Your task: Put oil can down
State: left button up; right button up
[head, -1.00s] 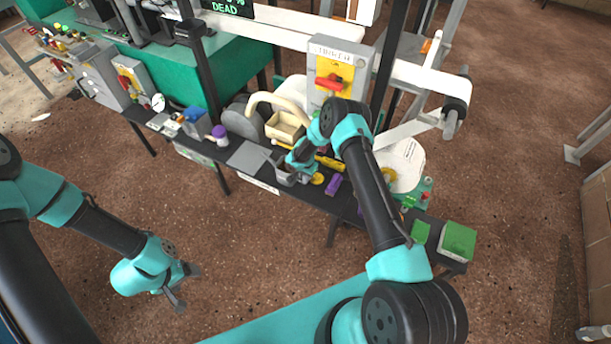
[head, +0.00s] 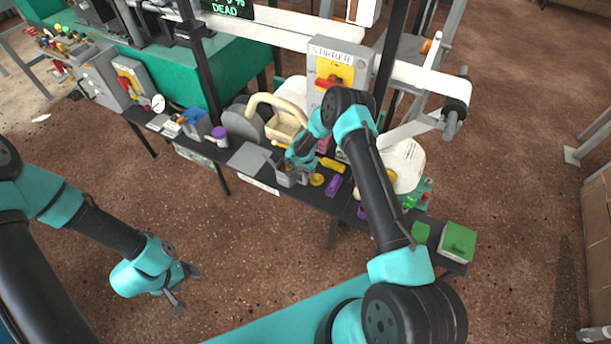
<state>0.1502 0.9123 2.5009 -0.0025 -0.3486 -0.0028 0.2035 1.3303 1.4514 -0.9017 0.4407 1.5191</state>
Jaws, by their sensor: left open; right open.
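A small grey metal container (head: 284,179), which looks like the oil can, stands on the narrow black bench (head: 312,197) near its front edge. My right gripper (head: 293,169) is at this container, just above and beside it, and its jaws are open. The jaws are small and partly hidden, so I cannot tell whether they touch it. My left gripper (head: 186,287) hangs open and empty over the brown floor, far from the bench.
Beside the grey container lie a yellow disc (head: 317,180), a purple block (head: 334,184) and a yellow-handled tool (head: 331,164). A cream basket (head: 284,129) and a starter box (head: 337,76) stand behind. A flat grey plate (head: 249,157) lies to the left.

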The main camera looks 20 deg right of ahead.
notch_tip(320, 180, up, 8)
dwell(0.4)
jog(key=shift+r, duration=0.1)
jog(key=s+a+r+n+y, duration=0.1)
jog(key=s+a+r+n, duration=0.1)
jog(key=s, duration=0.9)
jog(key=s+a+r+n+y, duration=0.1)
jog(key=s+a+r+n, duration=0.1)
jog(key=s, duration=0.9)
jog(key=s+a+r+n+y, duration=0.1)
jog(key=s+a+r+n, duration=0.2)
jog(key=s, duration=0.7)
jog(key=shift+s+n+t+y, duration=0.4)
jog(key=shift+n, duration=0.3)
jog(key=shift+o, duration=0.4)
jog(key=shift+a, duration=0.15)
